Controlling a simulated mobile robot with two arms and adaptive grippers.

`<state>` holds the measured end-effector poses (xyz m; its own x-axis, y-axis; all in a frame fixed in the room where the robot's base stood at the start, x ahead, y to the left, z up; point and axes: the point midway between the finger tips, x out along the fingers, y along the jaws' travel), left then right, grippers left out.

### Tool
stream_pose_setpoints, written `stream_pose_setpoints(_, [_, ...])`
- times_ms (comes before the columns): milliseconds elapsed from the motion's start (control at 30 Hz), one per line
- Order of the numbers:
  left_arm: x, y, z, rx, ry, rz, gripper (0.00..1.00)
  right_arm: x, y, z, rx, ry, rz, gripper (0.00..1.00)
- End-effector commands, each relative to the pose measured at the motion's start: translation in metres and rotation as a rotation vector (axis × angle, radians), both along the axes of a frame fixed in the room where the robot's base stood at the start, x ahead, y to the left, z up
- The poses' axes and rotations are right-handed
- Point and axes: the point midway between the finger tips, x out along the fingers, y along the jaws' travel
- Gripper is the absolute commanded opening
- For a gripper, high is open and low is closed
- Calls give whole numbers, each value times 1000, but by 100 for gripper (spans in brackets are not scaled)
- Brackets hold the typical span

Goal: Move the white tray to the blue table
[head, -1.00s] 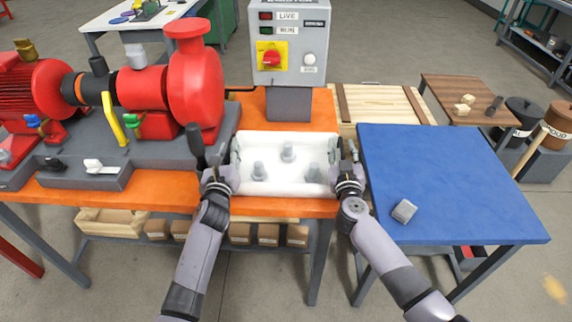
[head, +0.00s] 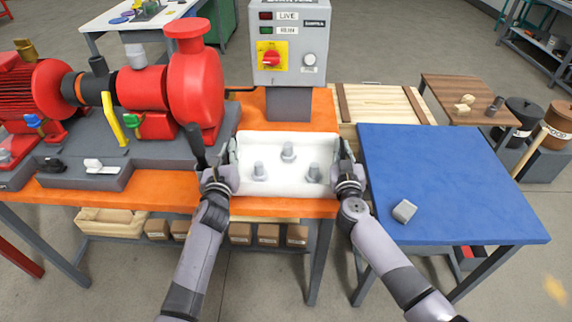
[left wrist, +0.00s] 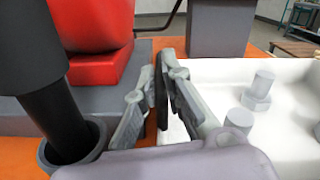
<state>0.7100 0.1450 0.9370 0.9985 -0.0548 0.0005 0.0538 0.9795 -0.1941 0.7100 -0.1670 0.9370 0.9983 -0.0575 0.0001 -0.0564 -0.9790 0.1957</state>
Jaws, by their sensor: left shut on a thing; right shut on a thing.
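The white tray (head: 284,187) is on or just above the orange bench, in front of the grey control box; I cannot tell if it touches the bench. Several grey bolts (head: 288,152) stand in it. My left gripper (head: 222,166) is shut on the tray's left wall; in the left wrist view its fingers (left wrist: 168,92) close around that wall, and the tray (left wrist: 290,122) extends to the right. My right gripper (head: 343,165) is shut on the tray's right wall. The blue table (head: 450,170) is to the right of the orange bench (head: 180,193).
A small grey block (head: 404,211) lies on the blue table's front left part; the rest of its top is clear. The red pump (head: 195,85) on its grey base is close to my left gripper. The control box (head: 290,45) stands behind the tray. A wooden crate (head: 385,103) is behind the blue table.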

Motion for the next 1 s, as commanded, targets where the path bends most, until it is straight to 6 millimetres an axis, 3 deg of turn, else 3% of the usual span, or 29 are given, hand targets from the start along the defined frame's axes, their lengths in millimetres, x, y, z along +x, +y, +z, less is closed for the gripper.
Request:
stream_pose_setpoints(567, [0,-2,5,-4,-1,-3,0,-1,4,5,3,-3,9,0])
stream_pose_setpoints(1000, [0,-3,43,-4,-4,-4,0,-1,6,42,3,-3,12,0])
